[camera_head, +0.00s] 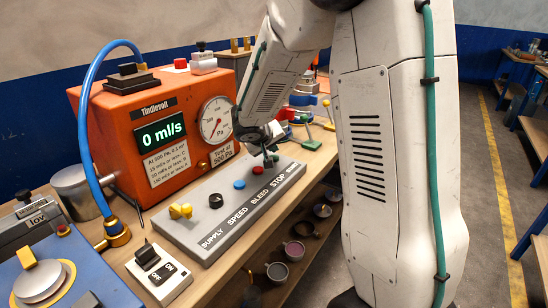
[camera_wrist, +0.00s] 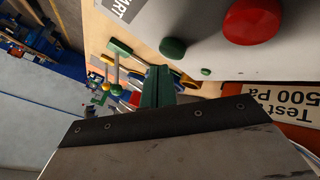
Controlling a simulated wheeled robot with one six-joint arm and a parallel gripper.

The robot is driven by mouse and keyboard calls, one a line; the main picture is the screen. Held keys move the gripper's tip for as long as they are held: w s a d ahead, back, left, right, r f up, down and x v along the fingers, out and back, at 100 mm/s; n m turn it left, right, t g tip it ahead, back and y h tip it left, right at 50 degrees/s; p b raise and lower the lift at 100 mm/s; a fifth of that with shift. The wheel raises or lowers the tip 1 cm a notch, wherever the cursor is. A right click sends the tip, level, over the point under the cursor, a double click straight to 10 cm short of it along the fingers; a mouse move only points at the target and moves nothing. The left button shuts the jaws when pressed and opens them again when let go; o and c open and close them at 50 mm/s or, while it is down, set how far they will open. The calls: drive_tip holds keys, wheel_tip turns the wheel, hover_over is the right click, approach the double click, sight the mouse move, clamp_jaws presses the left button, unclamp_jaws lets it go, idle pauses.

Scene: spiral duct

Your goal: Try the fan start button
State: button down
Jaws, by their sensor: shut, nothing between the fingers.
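The grey control panel (camera_head: 222,222) carries a row of controls lettered SUPPLY, SPEED, BLEED, STOP and, partly hidden, START. The green start button (camera_wrist: 172,48) shows in the wrist view beside the larger red stop button (camera_wrist: 252,20). The stop button also shows in the head view (camera_head: 258,170). My gripper (camera_wrist: 158,72) is shut and empty, its green fingers pointing toward the panel. Its tips appear just short of the green button in the wrist view; contact cannot be made out. In the head view my gripper (camera_head: 269,156) is over the panel's far end, by the start button.
The orange tester (camera_head: 120,165) stands behind the panel, its display reading 0 ml/s, with a round gauge (camera_head: 216,120). A blue hose (camera_head: 88,120) arches at left. An OFF/ON switch box (camera_head: 160,275) stands in front. Coloured-handled tools (camera_wrist: 120,60) lie past the panel.

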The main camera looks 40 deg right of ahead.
drive_tip(key=shift+r, duration=2.5)
drive_tip(key=shift+s, duration=0.15)
drive_tip(key=s, duration=0.1)
drive_tip(key=s+f+g, duration=0.1)
drive_tip(key=s+n+g, duration=0.1)
drive_tip(key=s, duration=0.1)
drive_tip(key=shift+s+f, duration=0.1)
drive_tip(key=shift+f, duration=0.2)
drive_tip(key=s+a+r+y, duration=0.2)
drive_tip(key=s+a, duration=0.4)
drive_tip(key=s, duration=0.4)
drive_tip(key=s+a+r+n+g+y, duration=0.1)
drive_tip(key=s+a+r+y, duration=0.2)
drive_tip(key=s+a, duration=0.3)
drive_tip(key=s+a+r+y, duration=0.2)
drive_tip(key=s+a, duration=0.4)
drive_tip(key=s, duration=0.7)
drive_tip(key=shift+s+r+n+y, duration=0.25)
drive_tip(key=shift+s+n+y, duration=0.05)
drive_tip(key=shift+s+y, duration=0.1)
